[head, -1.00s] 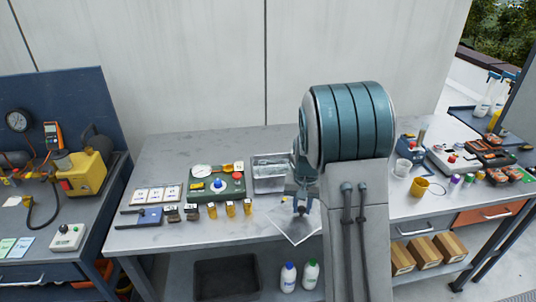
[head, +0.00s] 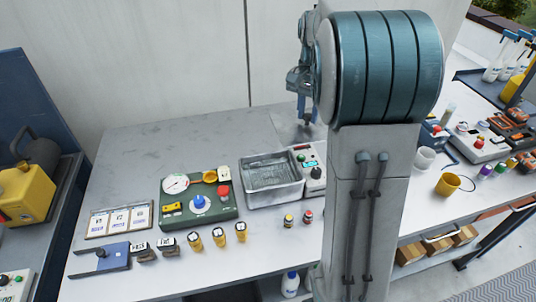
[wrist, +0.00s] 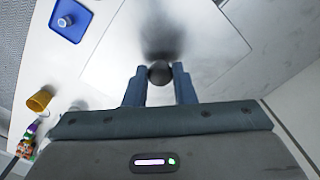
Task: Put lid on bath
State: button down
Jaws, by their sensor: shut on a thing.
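The bath (head: 246,200) is an open metal rectangular tub with clear liquid in it, standing on the grey bench in the head view. The lid (head: 295,128) is a flat grey metal plate, raised behind and above the bath, apart from it. My gripper (head: 306,118) is shut on the lid's round dark knob. In the wrist view, my gripper (wrist: 160,78) has the knob (wrist: 160,72) between its two blue fingers, and the lid (wrist: 115,60) spreads out beyond it. My arm hides part of the lid's right side in the head view. The bath does not show in the wrist view.
A control box (head: 316,180) stands right of the bath, and a green panel (head: 172,214) with a gauge stands left. The back left bench is clear.

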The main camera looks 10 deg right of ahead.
jog(key=s+a+f+p, duration=0.1)
jog(key=a+f+p, duration=0.1)
jog(key=a+f, duration=0.8)
jog(key=shift+s, duration=0.3)
jog(key=shift+a+f, duration=0.1)
jog(key=shift+f+b, duration=0.4)
jog(key=shift+f, duration=0.2)
jog(key=c, duration=1.3)
grip_release()
jog(key=shift+o, duration=0.5)
jog(key=shift+r, duration=0.15)
